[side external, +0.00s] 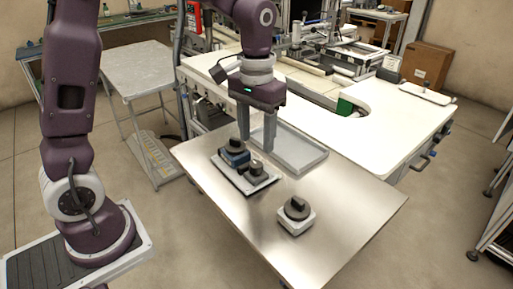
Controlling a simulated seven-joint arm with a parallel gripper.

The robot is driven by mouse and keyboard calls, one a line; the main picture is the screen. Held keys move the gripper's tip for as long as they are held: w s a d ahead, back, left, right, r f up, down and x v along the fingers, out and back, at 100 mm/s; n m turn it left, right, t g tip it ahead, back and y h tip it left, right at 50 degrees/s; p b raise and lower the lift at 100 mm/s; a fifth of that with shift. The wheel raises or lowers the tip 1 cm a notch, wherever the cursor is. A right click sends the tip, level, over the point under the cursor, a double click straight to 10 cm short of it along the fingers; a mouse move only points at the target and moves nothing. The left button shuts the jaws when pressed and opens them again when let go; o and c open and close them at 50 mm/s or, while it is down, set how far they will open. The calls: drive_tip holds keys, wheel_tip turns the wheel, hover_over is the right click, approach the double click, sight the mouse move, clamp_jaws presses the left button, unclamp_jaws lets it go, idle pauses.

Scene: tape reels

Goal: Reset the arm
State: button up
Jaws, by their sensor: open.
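My gripper (257,135) points down over the steel table (345,205), its two grey fingers apart with nothing seen between them. Its fingertips are close above and behind a light plate (237,180) that carries a blue-and-black knobbed block (235,154) and a smaller grey knobbed piece (256,170). I cannot tell whether the fingers touch anything. A white block with a black knob (296,212) stands apart on the table, to the front right. A shallow grey tray (300,150) lies behind and to the right of the gripper, partly hidden by a finger.
A white workbench (375,140) with equipment stands right behind the steel table. A small grey side table (138,70) stands at back left. Cardboard boxes (425,63) are at back right.

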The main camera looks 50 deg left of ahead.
drive_tip(key=shift+r, duration=0.1)
drive_tip(key=s+r+m+t, duration=0.1)
drive_tip(key=s+r+t, duration=0.1)
drive_tip(key=s, duration=0.8)
drive_tip(key=s+d+r+m+t, duration=0.1)
drive_tip(key=s+r+t, duration=0.2)
drive_tip(key=s, duration=0.7)
wheel_tip(320, 180, up, 2)
drive_tip(key=shift+r+t, duration=0.1)
drive_tip(key=shift+t, duration=0.2)
